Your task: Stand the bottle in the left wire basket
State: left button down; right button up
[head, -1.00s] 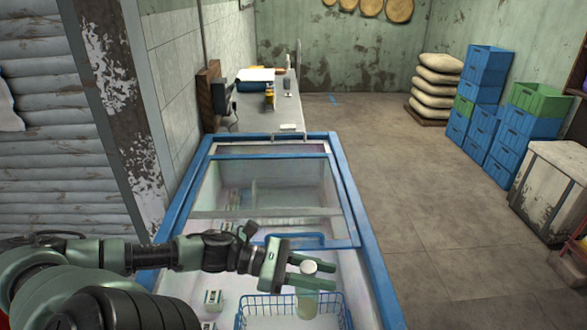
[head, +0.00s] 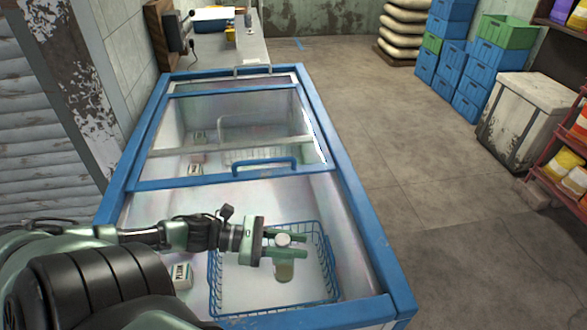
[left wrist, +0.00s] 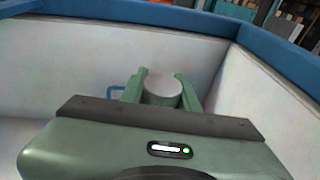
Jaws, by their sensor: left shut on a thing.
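The bottle (head: 283,269) has a pale grey cap and a greenish, see-through body. My left gripper (head: 296,246) is shut on it just below the cap and holds it upright. In the head view the bottle lies over the inside of a blue wire basket (head: 213,283) in the open near part of the chest freezer. I cannot tell whether its base touches the basket floor. In the left wrist view the cap (left wrist: 162,90) shows between the two green fingers, and the bottle's lower part is hidden. My right gripper is not in view.
The freezer's blue rim (head: 362,225) surrounds the basket. A glass lid with a blue handle (head: 265,162) covers the far part, with another basket faintly visible beneath. A small carton (head: 182,276) stands left of the basket.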

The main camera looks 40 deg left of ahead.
aim_at(293, 263)
pick_arm(q)
notch_tip(293, 263, down, 8)
jog(key=b, duration=0.1)
dwell(0.4)
jog(key=shift+f, duration=0.15)
jog(key=shift+f+b, duration=0.15)
jog(key=shift+b, duration=0.15)
jog(key=c, duration=1)
grip_release()
jog(key=shift+c, duration=0.2)
jog(key=shift+s+a+r+p, duration=0.1)
jog(key=shift+s+r+p, duration=0.05)
jog(key=shift+r+p, duration=0.15)
jog(key=p+v, duration=0.2)
jog(key=v, duration=0.5)
